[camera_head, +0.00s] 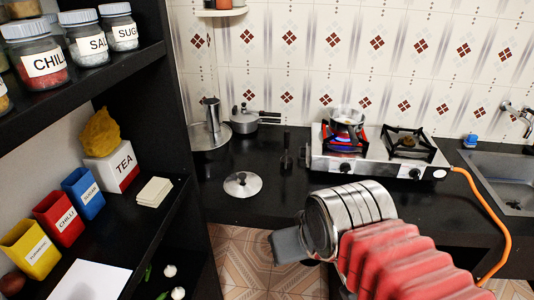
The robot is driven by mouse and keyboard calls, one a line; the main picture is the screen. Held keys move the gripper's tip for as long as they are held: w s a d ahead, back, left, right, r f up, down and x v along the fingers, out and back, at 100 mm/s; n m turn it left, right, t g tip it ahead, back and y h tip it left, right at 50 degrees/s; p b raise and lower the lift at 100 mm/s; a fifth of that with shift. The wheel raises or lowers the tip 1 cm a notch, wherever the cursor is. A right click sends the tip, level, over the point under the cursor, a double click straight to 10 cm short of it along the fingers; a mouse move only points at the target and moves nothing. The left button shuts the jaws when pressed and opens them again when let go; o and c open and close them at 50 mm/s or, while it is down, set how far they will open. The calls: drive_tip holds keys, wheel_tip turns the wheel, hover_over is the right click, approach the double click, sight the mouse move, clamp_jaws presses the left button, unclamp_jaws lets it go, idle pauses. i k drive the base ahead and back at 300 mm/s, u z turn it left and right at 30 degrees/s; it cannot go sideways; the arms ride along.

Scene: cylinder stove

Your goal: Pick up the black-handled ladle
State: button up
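A dark, slim utensil (286,160) is on the black counter, left of the stove; it may be the black-handled ladle, but it blends into the counter and its bowl cannot be made out. My gripper (290,246) shows as a grey block at the end of my silver and red arm, low in the picture. It appears in front of the counter's front edge, apart from the utensil. Its fingertips cannot be made out clearly, so its opening is hidden.
A two-burner stove (375,157) with an orange hose (490,215) stands on the counter, a sink (505,185) at right. A round lid (242,184), a lidded pot (243,121) and a steel vessel (211,122) are left. Dark shelves (150,215) with jars and boxes fill the left.

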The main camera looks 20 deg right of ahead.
sight(287, 148)
drive_tip(key=u, duration=0.2)
drive_tip(key=i, duration=1)
drive_tip(key=u, duration=0.05)
